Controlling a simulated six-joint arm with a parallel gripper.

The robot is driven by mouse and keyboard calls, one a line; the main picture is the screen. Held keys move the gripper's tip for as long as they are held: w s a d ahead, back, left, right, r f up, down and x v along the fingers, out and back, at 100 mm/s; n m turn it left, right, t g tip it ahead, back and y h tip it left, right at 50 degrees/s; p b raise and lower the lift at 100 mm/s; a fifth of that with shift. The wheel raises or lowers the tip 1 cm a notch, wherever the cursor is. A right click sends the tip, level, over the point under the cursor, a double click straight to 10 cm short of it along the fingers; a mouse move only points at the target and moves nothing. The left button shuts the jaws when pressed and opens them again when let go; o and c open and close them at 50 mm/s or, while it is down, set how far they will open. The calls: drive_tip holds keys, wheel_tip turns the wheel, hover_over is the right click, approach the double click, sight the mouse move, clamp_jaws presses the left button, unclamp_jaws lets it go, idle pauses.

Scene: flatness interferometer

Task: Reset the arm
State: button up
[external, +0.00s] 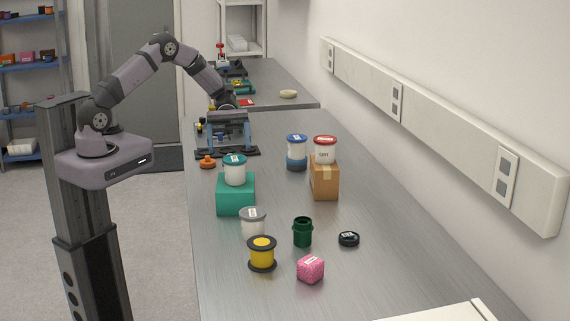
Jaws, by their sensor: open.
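My arm reaches out from its column at the left, over the bench (385,270). My gripper (231,106) is low over a grey and blue fixture (228,130) toward the far part of the near bench. Its jaws are open. The fingertips are small and partly lost against the fixture, so I cannot tell whether they touch it. I see nothing held.
A white-bodied jar (235,174) stands on a teal box (236,197), and a red-lidded jar (325,152) on a cardboard box (324,183). A yellow spool (262,254), green container (303,232) and pink block (311,269) stand nearer. The bench's right side is mostly clear.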

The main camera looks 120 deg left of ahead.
drive_tip(key=d+m+g, duration=0.1)
drive_tip(key=d, duration=0.1)
drive_tip(key=w+d+r+m+g, duration=0.1)
drive_tip(key=d, duration=0.1)
drive_tip(key=w+d+m+g+h, duration=0.1)
drive_tip(key=d, duration=0.1)
drive_tip(key=shift+r+p, duration=0.3)
drive_tip(key=s+d+f+m+g+y, duration=0.2)
drive_tip(key=d+m+y, duration=0.2)
drive_tip(key=d+m, duration=0.3)
drive_tip(key=s+d+f+m+g+y+b, duration=0.1)
drive_tip(key=s+d+f+m+g+y, duration=0.1)
drive_tip(key=d+m, duration=0.6)
drive_tip(key=s+d+f+m+g+y, duration=0.2)
drive_tip(key=s+d+m+y, duration=0.1)
drive_tip(key=d+m+y, duration=0.2)
drive_tip(key=d+m, duration=0.2)
drive_tip(key=m, duration=0.1)
drive_tip(key=shift+s+d+f+y, duration=0.2)
drive_tip(key=shift+s+y, duration=0.2)
